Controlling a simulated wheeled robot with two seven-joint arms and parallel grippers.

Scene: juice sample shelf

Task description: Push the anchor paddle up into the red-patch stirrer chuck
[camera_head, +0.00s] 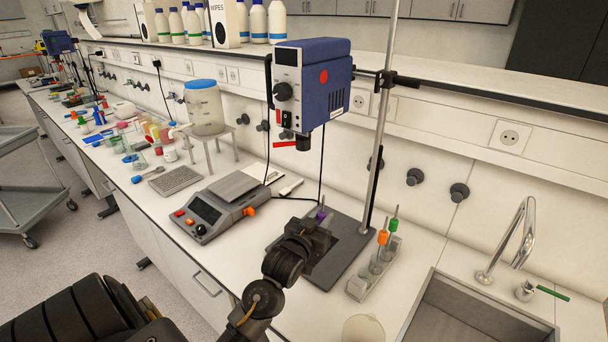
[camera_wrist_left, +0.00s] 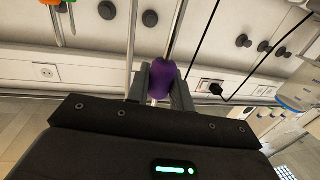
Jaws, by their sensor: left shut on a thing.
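The stirrer (camera_head: 312,85) is a blue box with a red patch on its side, clamped to an upright rod. Its dark chuck (camera_head: 303,142) points down beneath it. My left gripper (camera_head: 318,224) is below the chuck, over the stand's dark base, shut on the purple grip of a paddle (camera_head: 321,214). In the left wrist view, the purple grip (camera_wrist_left: 163,78) sits between both fingers, with a thin metal shaft running up from it. The shaft's top is apart from the chuck in the head view. The paddle's lower end is hidden, so its shape cannot be told. My right gripper is not in view.
A rack (camera_head: 372,268) with orange- and green-gripped paddles stands right of the gripper. The steel rod (camera_head: 381,140) rises behind it. A balance (camera_head: 215,208) is to the left and a sink (camera_head: 470,318) to the right. A black cable hangs near the stirrer.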

